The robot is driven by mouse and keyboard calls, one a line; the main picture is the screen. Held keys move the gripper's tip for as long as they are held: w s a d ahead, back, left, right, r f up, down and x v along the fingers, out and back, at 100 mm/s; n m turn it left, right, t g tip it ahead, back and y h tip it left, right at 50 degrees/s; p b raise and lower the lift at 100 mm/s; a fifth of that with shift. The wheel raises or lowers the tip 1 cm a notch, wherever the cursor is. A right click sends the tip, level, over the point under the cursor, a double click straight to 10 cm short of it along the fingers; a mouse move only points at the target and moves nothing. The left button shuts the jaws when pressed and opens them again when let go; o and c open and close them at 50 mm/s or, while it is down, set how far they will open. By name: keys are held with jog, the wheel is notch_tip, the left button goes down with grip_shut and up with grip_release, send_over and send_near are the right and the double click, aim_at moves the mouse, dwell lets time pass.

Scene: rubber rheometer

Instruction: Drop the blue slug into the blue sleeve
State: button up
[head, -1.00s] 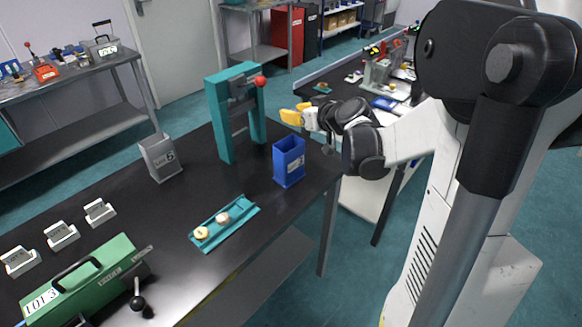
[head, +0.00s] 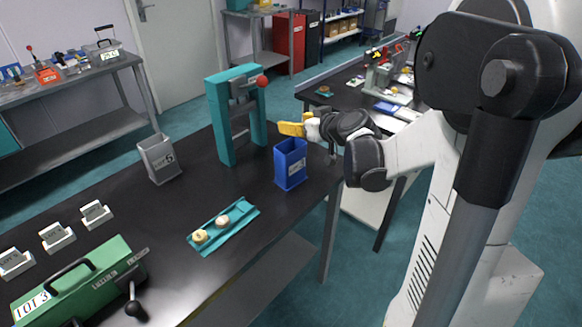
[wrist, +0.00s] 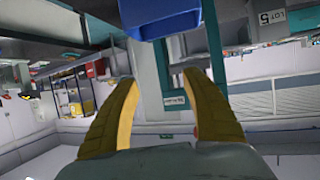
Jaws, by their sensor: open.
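The blue sleeve (head: 290,166) is an open-topped upright box with a pale label, near the right end of the black table. It also shows upside down at the top of the wrist view (wrist: 165,18). My gripper (head: 288,128) has yellow fingers and hovers just above and behind the sleeve's rim, apart from it as far as I can tell. In the wrist view my gripper (wrist: 158,78) is open with nothing between its fingers. I see no blue slug; the sleeve's inside is mostly hidden. Two pale round slugs (head: 201,236) lie on a teal tray (head: 238,220).
A teal press frame (head: 222,130) with a red knob stands left of the sleeve. A grey box (head: 160,160) labelled 5 stands farther left. A green machine (head: 80,285) and several small white blocks (head: 57,237) occupy the near left. The table between grey box and tray is clear.

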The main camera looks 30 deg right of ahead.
jog(key=a+v, duration=0.1)
jog(key=v, duration=1.1)
jog(key=s+a+f+g+y, duration=0.1)
jog(key=s+a+f+g, duration=0.1)
jog(key=a, duration=0.4)
jog(key=s+a+f+g, duration=0.1)
jog(key=s+a, duration=0.1)
jog(key=a, duration=0.3)
jog(key=s+a+f+g+h, duration=0.1)
jog(key=s+a+f, duration=0.1)
jog(key=s, duration=0.3)
jog(key=s+a+f+g+h, duration=0.1)
jog(key=s+a+f+g, duration=0.1)
jog(key=s+a, duration=0.3)
jog(key=shift+s+m, duration=0.4)
jog(key=shift+s, duration=0.45)
